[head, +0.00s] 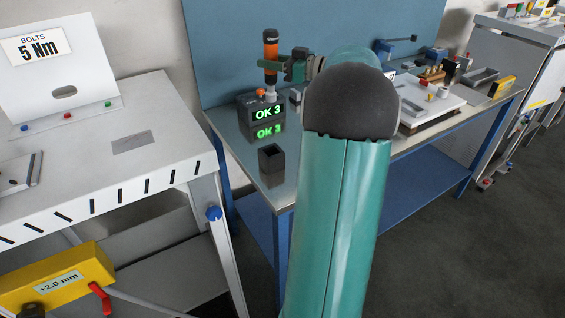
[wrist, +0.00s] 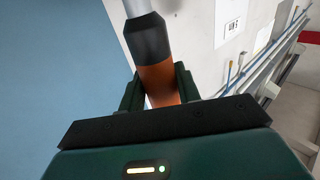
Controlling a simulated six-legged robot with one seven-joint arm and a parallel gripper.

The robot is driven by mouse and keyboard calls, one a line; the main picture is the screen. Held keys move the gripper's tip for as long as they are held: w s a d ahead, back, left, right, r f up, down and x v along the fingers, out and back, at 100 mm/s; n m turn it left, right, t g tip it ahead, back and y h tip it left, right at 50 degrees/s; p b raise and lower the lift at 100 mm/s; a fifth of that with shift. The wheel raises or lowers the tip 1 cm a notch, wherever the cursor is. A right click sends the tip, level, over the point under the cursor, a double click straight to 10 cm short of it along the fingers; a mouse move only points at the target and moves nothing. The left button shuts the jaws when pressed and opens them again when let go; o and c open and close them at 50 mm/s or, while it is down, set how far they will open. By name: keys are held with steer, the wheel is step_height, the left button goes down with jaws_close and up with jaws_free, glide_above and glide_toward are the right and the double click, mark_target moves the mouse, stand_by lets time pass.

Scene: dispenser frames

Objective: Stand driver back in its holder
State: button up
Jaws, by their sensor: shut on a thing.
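The driver (head: 270,48), orange with black bands, is upright in my gripper (head: 272,67) above the bench. Its pale lower end shows just behind the display box in the head view. In the wrist view the driver's orange body (wrist: 158,82) sits between the two dark green fingers of my gripper (wrist: 158,88), with a black collar and a silver shaft beyond. A dark, square, open-topped holder (head: 271,164) stands on the bench, nearer than the driver and apart from it. Its inside looks empty.
A blue panel (head: 225,50) rises behind the bench (head: 245,140). A white table (head: 110,180) is at left. My arm hides the bench's middle.

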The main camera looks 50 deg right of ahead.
steer(key=s+a+f, duration=0.1)
steer(key=f, duration=0.9)
steer(key=s+a+f+h, duration=0.1)
steer(key=a+f, duration=0.1)
steer(key=f, duration=0.9)
steer(key=shift+f+m, duration=0.25)
steer(key=shift+m, duration=0.05)
steer(key=shift+w+f, duration=0.1)
steer(key=shift+f, duration=0.1)
steer(key=o, duration=1.1)
steer(key=shift+c, duration=0.2)
